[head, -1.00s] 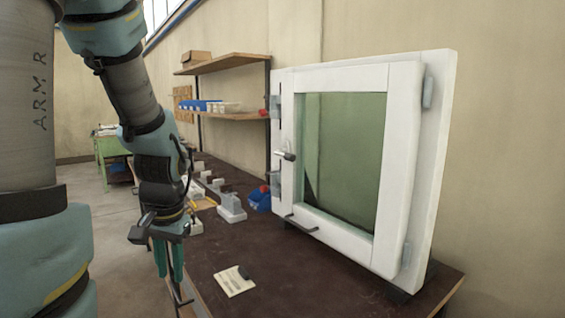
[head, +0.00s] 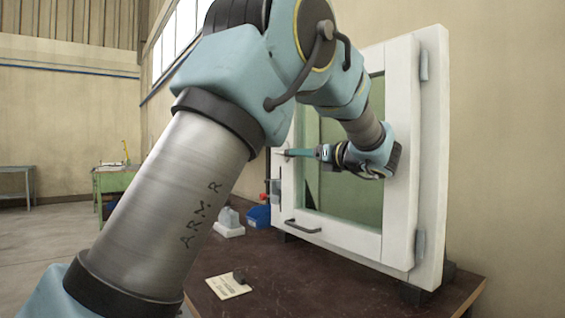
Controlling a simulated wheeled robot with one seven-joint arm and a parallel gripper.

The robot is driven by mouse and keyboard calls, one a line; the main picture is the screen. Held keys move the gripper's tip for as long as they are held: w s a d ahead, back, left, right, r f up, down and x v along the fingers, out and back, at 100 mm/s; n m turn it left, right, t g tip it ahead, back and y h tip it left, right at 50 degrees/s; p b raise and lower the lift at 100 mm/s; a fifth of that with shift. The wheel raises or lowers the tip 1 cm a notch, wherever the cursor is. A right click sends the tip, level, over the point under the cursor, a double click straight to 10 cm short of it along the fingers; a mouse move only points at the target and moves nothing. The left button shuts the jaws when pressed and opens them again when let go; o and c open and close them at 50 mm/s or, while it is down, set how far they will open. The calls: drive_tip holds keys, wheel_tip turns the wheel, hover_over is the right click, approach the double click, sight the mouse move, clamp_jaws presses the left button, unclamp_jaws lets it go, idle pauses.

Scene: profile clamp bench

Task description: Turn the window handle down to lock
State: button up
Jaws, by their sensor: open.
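The white window (head: 402,130) stands upright on the dark bench, its sash closed in the frame and its pane green. The window handle is on the left stile; only a small pale bit of it (head: 278,153) shows by my fingertips, so its angle is hard to read. My gripper (head: 289,153) is open and reaches left across the pane, its teal fingers at the handle. I cannot tell whether they touch it or stand around it.
A dark bar (head: 303,228) sticks out at the sash's lower left. A blue bin (head: 258,216) and a grey-white fixture (head: 229,224) stand left of the window. My arm hides the shelf area.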

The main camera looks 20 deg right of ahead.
sight(282, 153)
drive_tip(key=p+x, duration=0.1)
drive_tip(key=x, duration=0.9)
drive_tip(key=shift+w+a+p, duration=0.15)
drive_tip(key=shift+w+p, duration=0.1)
drive_tip(key=shift+p, duration=0.15)
drive_tip(key=shift+c, duration=0.4)
clamp_jaws()
idle(0.5)
